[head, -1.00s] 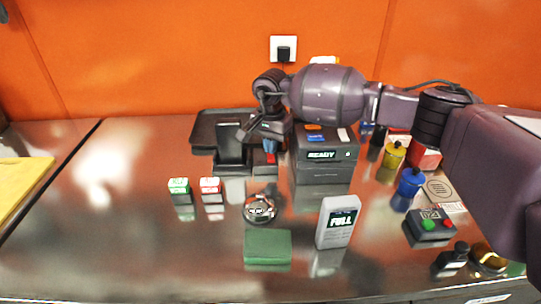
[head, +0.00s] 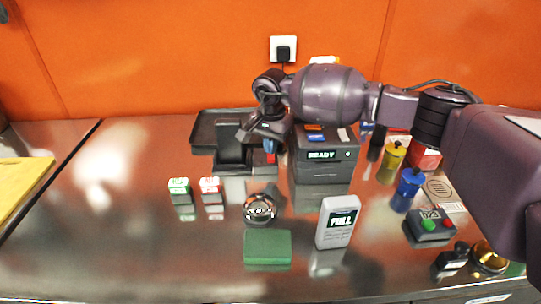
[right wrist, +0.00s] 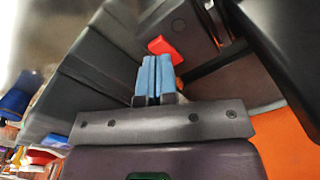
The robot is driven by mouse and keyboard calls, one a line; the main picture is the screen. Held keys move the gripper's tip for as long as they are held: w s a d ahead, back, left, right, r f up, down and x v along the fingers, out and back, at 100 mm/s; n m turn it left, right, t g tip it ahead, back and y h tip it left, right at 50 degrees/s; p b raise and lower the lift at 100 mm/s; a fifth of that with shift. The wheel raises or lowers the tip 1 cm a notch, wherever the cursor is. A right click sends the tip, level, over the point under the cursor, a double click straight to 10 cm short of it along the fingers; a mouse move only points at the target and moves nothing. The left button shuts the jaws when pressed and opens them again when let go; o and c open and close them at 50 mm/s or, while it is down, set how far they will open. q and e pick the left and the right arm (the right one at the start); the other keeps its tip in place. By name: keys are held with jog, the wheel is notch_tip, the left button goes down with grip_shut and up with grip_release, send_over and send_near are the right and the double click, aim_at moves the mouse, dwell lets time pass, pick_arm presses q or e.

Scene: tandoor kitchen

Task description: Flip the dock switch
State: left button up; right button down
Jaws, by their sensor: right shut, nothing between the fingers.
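The black dock (head: 231,152) stands on the counter in front of a dark tray, with an upright back. A small red switch (head: 271,158) sits on a dark block at its right side. The red switch also shows in the right wrist view (right wrist: 160,45), just beyond my fingertips. My right gripper (head: 269,147) points down over the switch; its blue fingers (right wrist: 154,80) are shut with nothing between them. The fingertips look close to the switch, but I cannot tell whether they touch it. My left gripper is not in view.
A dark box reading READY (head: 323,170) stands right of the switch. A grey FULL device (head: 337,222), a round metal item (head: 259,208), a green block (head: 267,246) and two small labelled blocks (head: 210,186) stand in front.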

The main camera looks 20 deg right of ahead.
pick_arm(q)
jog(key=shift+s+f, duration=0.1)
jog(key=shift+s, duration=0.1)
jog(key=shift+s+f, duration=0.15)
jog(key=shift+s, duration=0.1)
pick_arm(e)
jog(key=shift+f, duration=0.1)
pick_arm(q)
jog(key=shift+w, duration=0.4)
pick_arm(e)
jog(key=shift+f, duration=0.4)
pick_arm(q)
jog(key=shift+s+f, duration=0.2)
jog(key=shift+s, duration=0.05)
pick_arm(e)
jog(key=shift+f, duration=0.2)
pick_arm(q)
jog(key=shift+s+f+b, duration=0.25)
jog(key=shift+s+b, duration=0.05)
jog(key=shift+b, duration=0.05)
pick_arm(e)
jog(key=shift+f, duration=0.2)
